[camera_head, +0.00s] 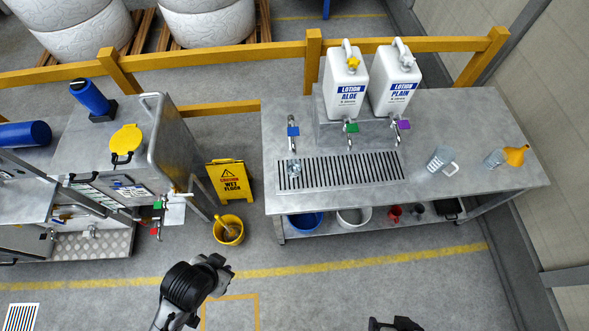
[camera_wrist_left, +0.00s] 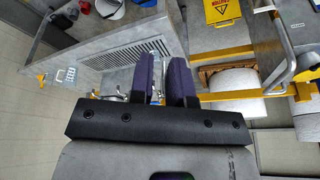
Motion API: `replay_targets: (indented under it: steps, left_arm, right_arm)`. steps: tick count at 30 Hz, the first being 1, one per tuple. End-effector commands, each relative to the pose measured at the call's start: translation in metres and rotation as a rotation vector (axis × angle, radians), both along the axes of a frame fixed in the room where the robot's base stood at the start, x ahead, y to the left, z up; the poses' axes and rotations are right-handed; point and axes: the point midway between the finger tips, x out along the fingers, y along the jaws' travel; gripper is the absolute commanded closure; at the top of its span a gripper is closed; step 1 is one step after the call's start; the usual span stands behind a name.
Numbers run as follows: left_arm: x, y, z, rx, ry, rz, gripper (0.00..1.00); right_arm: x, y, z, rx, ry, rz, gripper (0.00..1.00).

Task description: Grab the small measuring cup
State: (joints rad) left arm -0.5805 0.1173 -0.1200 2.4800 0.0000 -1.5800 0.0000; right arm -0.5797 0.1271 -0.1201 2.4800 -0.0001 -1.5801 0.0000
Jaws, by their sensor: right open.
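A small clear cup (camera_head: 294,168), which looks like the small measuring cup, stands on the left end of the drain grate below the blue-handled tap. A larger clear measuring jug (camera_head: 442,160) with a handle stands right of the grate; it also shows in the left wrist view (camera_wrist_left: 65,75). My right gripper (camera_head: 395,324) is open at the bottom edge of the head view, well short of the bench. My left gripper (camera_wrist_left: 164,80) has its purple-padded fingers apart with nothing held between them.
Two white lotion jugs (camera_head: 345,85) (camera_head: 394,82) stand behind the taps on the steel bench (camera_head: 480,125). A yellow funnel (camera_head: 515,155) is at the right with a clear vessel. A yellow bucket (camera_head: 228,230) and wet-floor sign (camera_head: 230,182) stand left of the bench.

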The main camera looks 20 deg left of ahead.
Motion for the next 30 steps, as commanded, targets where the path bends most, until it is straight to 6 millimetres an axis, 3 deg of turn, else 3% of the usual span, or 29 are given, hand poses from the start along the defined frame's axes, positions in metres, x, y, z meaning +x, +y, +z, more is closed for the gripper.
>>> replay_targets:
  steps: [2, 23, 30]
  left_arm:
    - [-0.0001, 0.0008, 0.0, 0.003, 0.0, -0.002, 0.75]
    - [0.0, 0.0008, 0.0, 0.002, 0.0, -0.001, 0.08]
    - [0.0007, -0.0006, -0.0007, -0.002, -0.002, 0.002, 0.07]
  right_arm:
    - [0.0, 0.0001, 0.0, 0.0, 0.0, 0.0, 0.11]
    - [0.0, 0.0032, 0.0002, 0.011, 0.001, -0.007, 0.11]
    - [0.0, 0.0029, -0.0008, 0.011, 0.001, -0.007, 0.11]
